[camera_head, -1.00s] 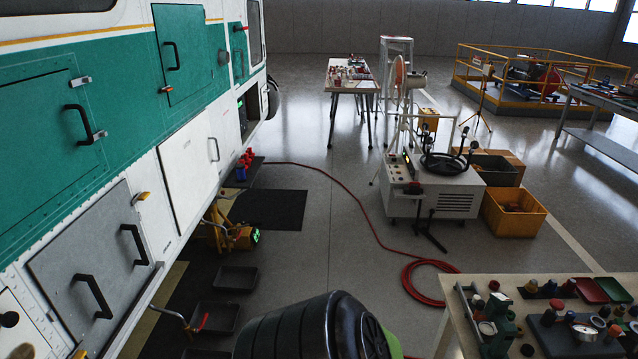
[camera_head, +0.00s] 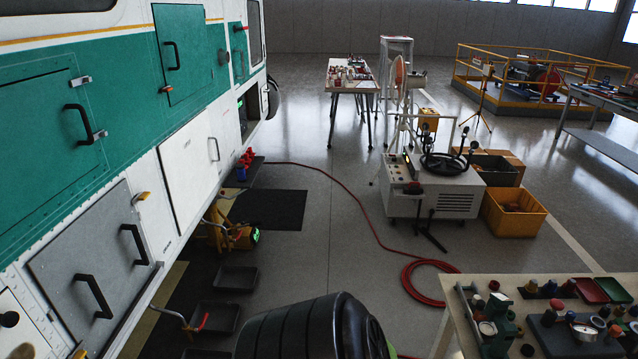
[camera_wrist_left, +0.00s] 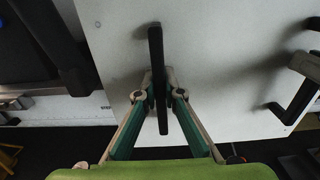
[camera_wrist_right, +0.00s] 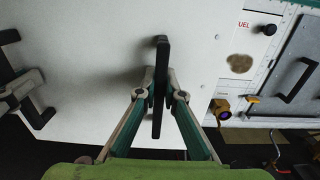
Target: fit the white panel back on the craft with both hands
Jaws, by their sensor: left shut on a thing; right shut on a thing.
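The white panel (camera_wrist_left: 215,90) fills much of the left wrist view and also shows in the right wrist view (camera_wrist_right: 90,60). It has two black bar handles. My left gripper (camera_wrist_left: 160,92) is shut on one black handle (camera_wrist_left: 156,55). My right gripper (camera_wrist_right: 158,92) is shut on the other black handle (camera_wrist_right: 161,60). The panel's edge stands beside the craft's side (camera_wrist_right: 236,85) and partly covers a red label ending in "UEL". I cannot tell whether the panel is seated or held off the craft. Neither gripper nor this panel shows clearly in the head view.
The craft's green and white side (camera_head: 60,150) runs along the left, with a grey hatch (camera_head: 90,255). Black trays (camera_head: 236,278) and a yellow jack (camera_head: 235,237) stand beneath it. A parts table (camera_head: 460,325) is at lower right. A red hose (camera_head: 375,225) crosses open floor.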

